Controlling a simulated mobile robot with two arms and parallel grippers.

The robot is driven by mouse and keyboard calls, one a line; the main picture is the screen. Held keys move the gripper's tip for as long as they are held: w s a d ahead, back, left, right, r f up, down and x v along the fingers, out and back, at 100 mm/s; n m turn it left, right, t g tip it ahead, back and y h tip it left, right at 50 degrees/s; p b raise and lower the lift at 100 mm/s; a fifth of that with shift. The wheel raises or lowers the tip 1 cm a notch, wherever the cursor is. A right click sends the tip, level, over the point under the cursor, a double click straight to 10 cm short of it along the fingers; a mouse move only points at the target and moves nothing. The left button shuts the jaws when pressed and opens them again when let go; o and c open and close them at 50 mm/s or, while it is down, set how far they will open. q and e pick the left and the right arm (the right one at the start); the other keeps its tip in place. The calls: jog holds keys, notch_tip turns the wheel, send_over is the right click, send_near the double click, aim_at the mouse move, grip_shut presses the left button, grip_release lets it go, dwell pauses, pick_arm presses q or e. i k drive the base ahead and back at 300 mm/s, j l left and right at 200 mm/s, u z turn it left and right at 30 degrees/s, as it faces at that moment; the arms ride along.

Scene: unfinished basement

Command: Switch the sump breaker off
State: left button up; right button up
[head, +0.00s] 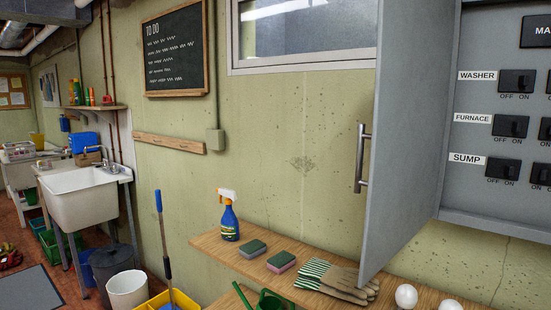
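The sump breaker (503,169) is a black switch beside a white SUMP label (467,159), the lowest labelled row in this column of the grey breaker panel (475,204) at the right. OFF is marked under its left side and ON under its right. I cannot tell which way its small toggle sits. The washer breaker (516,82) and furnace breaker (510,126) are above it. The panel's grey door (408,130) stands open to the left, with a metal bar handle (362,157). Neither of my grippers is in view.
A wooden shelf (215,247) below the panel holds a blue spray bottle (229,219), sponges (253,249), work gloves (349,284) and light bulbs (406,296). A sink (80,200), buckets and a blue-handled mop (162,235) stand at the left.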

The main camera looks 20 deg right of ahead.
aim_at(509, 170)
jog(key=i+j, duration=0.25)
jog(key=i, duration=0.2)
jog(key=i+j, duration=0.3)
jog(key=i, duration=0.2)
jog(key=i+j+z, duration=0.15)
jog(key=z, duration=2.15)
